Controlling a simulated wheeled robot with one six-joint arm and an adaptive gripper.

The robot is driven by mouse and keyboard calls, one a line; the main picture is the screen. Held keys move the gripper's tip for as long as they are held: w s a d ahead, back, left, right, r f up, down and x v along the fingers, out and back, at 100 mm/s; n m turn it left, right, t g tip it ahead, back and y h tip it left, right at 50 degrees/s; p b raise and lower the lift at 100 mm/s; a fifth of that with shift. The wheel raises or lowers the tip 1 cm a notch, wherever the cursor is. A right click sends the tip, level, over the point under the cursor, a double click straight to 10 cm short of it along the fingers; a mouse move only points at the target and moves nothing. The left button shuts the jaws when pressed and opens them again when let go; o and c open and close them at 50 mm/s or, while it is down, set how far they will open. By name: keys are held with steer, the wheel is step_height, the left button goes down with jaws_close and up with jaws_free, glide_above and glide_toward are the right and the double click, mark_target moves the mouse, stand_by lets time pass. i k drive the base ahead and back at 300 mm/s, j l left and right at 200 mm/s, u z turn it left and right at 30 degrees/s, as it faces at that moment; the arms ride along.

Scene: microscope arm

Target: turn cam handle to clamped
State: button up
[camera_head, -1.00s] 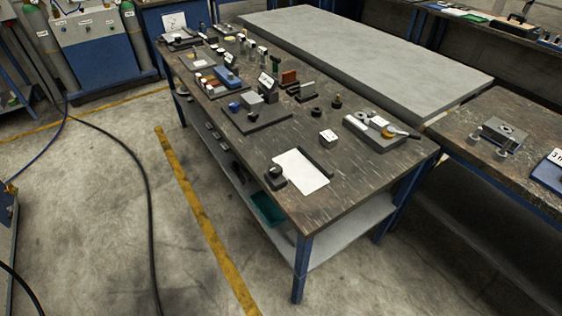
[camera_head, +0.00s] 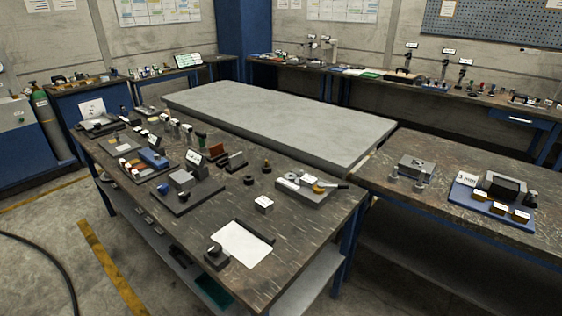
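My gripper is not in view. I cannot tell for certain which thing is the cam handle. Near the right end of the dark workbench (camera_head: 150,205), a grey block fixture (camera_head: 308,197) carries pale round parts, a yellow piece and a short dark lever (camera_head: 336,186) pointing right. The lever is too small to tell its setting. Farther left on the same bench, a dark plate (camera_head: 185,203) holds a grey block (camera_head: 181,178) with a blue part beside it, near a small white sign.
A white sheet (camera_head: 242,245), a black knob piece (camera_head: 216,256) and a white cube (camera_head: 264,204) lie on the near bench. A bare grey table (camera_head: 285,120) stands behind. A right bench (camera_head: 455,225) holds a metal block (camera_head: 415,168) and a blue tray (camera_head: 470,205). Floor is open at left.

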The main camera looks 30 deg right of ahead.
mark_target(318, 189)
steer(key=i+l+z, duration=0.15)
steer(key=l, duration=0.25)
steer(key=i+l+z, duration=0.3)
steer(key=i+l, duration=0.2)
steer(key=l, duration=0.2)
